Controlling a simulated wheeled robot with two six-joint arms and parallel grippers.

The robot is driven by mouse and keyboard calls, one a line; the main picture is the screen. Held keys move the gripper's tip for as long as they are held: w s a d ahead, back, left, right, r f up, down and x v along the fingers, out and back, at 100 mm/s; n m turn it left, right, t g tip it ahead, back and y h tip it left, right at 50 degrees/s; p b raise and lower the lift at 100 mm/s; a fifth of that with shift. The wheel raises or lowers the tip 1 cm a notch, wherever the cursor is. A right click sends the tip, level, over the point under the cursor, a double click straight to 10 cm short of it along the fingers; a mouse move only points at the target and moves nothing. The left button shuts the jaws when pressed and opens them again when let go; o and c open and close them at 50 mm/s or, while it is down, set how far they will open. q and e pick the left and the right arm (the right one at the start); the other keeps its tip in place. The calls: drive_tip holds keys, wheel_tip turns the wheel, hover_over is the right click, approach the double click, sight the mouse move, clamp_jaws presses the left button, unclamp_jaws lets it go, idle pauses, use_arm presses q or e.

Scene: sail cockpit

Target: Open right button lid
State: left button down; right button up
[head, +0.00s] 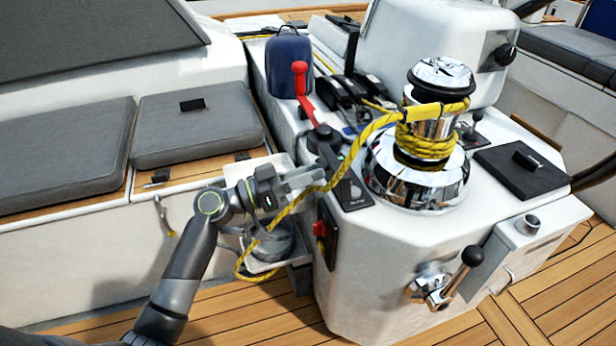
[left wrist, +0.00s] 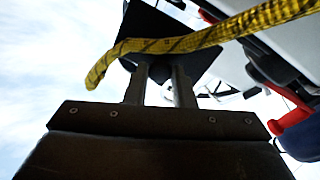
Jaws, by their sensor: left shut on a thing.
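My left gripper (head: 306,184) reaches in from the left to the near left edge of the white console. It is shut on a small black lid (head: 346,166), which stands tilted up over a dark panel (head: 353,194). In the left wrist view the black lid (left wrist: 165,35) is at the tips of the two fingers (left wrist: 160,80). A yellow rope (head: 340,163) runs past the gripper and crosses the fingers in the left wrist view (left wrist: 215,35). The lid's grip point is partly hidden. My right gripper is not in view.
A chrome winch (head: 418,170) wrapped in the yellow rope stands right of the lid. A red lever (head: 301,80) and dark clutches (head: 345,90) are behind. A black square cover (head: 522,172) lies flat at right. Grey cushions (head: 195,122) are at left.

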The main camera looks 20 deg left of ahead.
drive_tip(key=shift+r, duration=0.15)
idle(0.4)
use_arm(q)
drive_tip(key=c, duration=1.2)
unclamp_jaws()
drive_tip(key=b+v, duration=0.3)
drive_tip(key=v, duration=1.4)
drive_tip(key=shift+a, duration=0.15)
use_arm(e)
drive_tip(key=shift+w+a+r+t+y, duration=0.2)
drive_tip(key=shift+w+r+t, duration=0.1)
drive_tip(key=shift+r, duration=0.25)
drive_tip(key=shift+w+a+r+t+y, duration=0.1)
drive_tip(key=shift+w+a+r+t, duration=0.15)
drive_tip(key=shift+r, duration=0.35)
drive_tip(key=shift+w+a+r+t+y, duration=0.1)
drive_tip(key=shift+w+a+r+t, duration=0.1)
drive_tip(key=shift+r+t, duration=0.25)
use_arm(q)
drive_tip(key=shift+s+f, duration=0.1)
drive_tip(key=shift+c, duration=0.4)
